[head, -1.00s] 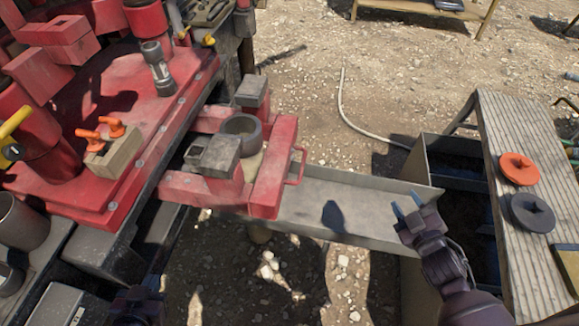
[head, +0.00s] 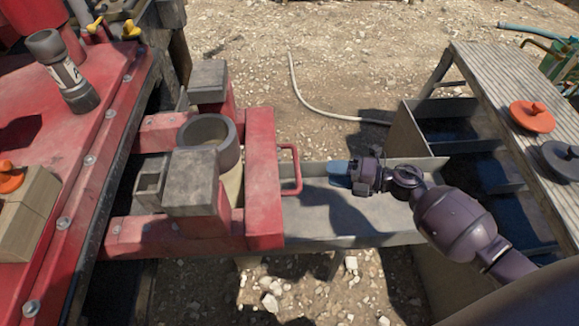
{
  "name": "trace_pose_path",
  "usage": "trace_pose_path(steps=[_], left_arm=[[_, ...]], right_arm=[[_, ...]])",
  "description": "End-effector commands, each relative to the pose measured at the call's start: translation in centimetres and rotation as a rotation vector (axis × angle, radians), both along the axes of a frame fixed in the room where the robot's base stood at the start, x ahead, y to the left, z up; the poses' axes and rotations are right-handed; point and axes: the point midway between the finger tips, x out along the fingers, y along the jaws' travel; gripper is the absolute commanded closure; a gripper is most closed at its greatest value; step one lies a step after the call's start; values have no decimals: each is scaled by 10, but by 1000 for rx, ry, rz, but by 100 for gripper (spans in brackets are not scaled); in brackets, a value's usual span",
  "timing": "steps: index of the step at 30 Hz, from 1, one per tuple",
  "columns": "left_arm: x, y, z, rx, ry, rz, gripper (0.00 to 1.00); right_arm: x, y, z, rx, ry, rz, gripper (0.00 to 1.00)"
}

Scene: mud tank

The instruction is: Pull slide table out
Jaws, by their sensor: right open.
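The red slide table (head: 264,185) stands out from the red machine on the left, with a red bar handle (head: 297,168) on its right face. It carries grey blocks and a round grey cup (head: 210,136). My right gripper (head: 338,172) is over the grey metal trough, just right of the handle and apart from it, its blue fingertips pointing left toward the handle. It is open and empty. My left gripper is not in view.
The grey trough (head: 390,229) runs right from under the slide table. A wooden bench (head: 490,75) with an orange disc (head: 532,116) and a dark disc (head: 562,157) stands at right, beside a compartmented bin (head: 402,130). A white hose (head: 301,92) lies on gravel.

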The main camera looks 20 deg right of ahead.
Motion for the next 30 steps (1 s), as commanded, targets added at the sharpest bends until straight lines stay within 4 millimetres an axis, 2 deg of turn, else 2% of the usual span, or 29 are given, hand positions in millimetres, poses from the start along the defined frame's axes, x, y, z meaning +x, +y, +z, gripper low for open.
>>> trace_pose_path(steps=[12,18,23,30], left_arm=[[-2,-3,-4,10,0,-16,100],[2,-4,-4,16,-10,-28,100],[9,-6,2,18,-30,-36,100],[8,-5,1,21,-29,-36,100]], right_arm=[[39,51,-14,5,2,-2,59],[55,70,-18,4,4,-2,59],[61,77,-19,4,4,-3,59],[63,79,-18,4,1,-4,59]])
